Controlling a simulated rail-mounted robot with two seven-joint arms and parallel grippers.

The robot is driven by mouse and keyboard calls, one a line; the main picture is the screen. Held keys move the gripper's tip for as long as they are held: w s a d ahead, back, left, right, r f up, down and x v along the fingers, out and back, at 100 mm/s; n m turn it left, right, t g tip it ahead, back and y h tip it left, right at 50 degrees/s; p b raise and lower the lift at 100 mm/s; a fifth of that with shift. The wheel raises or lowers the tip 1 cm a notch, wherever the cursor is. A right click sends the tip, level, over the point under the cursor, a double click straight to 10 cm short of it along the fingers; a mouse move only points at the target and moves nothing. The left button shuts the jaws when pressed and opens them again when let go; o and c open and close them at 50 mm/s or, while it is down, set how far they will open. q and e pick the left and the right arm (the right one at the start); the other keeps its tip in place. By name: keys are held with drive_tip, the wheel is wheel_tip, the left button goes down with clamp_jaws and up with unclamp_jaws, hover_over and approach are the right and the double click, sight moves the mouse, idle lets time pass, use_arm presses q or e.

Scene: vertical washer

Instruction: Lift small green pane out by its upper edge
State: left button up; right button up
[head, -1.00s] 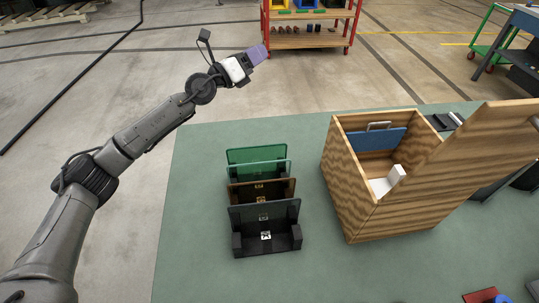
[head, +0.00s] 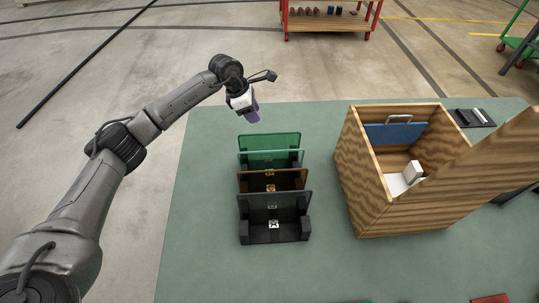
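A dark rack (head: 262,238) on the green table holds several upright panes in a row. The rearmost is a green pane (head: 268,142); a paler, bluish-green pane (head: 253,157) stands just in front of it, then a brown pane (head: 256,181) and a dark grey pane (head: 288,206). I cannot tell for sure which green one is the small one. My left gripper (head: 251,117) has purple fingers pointing down, above and behind the rack's left end, apart from the panes. Its finger gap is not clear. My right gripper is not in view.
A wooden box (head: 400,218) with a blue panel (head: 393,134) and a white block (head: 413,172) inside stands right of the rack. A dark tray (head: 470,118) lies behind it. The table left of the rack is clear. A red cart (head: 330,27) stands beyond.

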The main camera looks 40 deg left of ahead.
use_arm(q)
drive_tip(key=b, duration=0.2)
hover_over(269, 136)
drive_tip(key=s+a, duration=0.2)
drive_tip(key=f, duration=0.5)
drive_tip(key=shift+w+a+f, duration=0.1)
drive_tip(key=shift+w+f, duration=0.15)
drive_tip(key=shift+f, duration=0.05)
drive_tip(key=shift+w+f, duration=0.25)
drive_tip(key=shift+f, duration=0.25)
drive_tip(key=shift+d+b+x, duration=0.2)
drive_tip(key=shift+b+x, duration=0.6)
drive_tip(key=shift+x, duration=0.55)
drive_tip(key=shift+d+b+x, duration=0.15)
drive_tip(key=shift+b+x, duration=0.6)
drive_tip(key=shift+x, duration=0.6)
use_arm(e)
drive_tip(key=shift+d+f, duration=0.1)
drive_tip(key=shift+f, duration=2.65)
use_arm(q)
drive_tip(key=shift+r, duration=0.15)
drive_tip(key=shift+a, duration=0.1)
drive_tip(key=shift+f, duration=0.25)
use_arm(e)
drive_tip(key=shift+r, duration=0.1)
use_arm(q)
clamp_jaws()
